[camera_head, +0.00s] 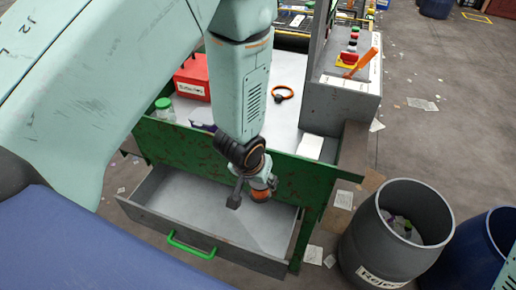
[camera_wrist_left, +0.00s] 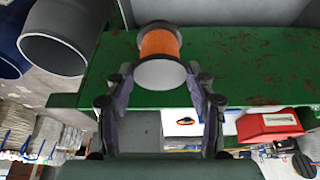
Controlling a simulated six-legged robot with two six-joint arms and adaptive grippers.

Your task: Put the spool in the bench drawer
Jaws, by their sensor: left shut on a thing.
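The spool, with orange winding and pale flanges (camera_wrist_left: 159,44), is between the fingertips of my left gripper (camera_wrist_left: 160,78) in the left wrist view. The gripper is shut on it by the near flange. In the head view, the spool (camera_head: 261,194) hangs from my left gripper (camera_head: 251,190) over the open bench drawer (camera_head: 243,258), apart from its floor as far as I can tell. The drawer is pulled out and looks empty, with a green handle (camera_head: 191,245) on its front. My right gripper is in neither view.
The green bench (camera_head: 180,146) stands behind the drawer, with a red box (camera_head: 193,78), a jar (camera_head: 164,108) and an orange ring (camera_head: 283,93) on top. A control box (camera_head: 343,90) is at its right. A grey reject bin (camera_head: 374,243) and a blue barrel (camera_head: 474,255) stand right of the drawer.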

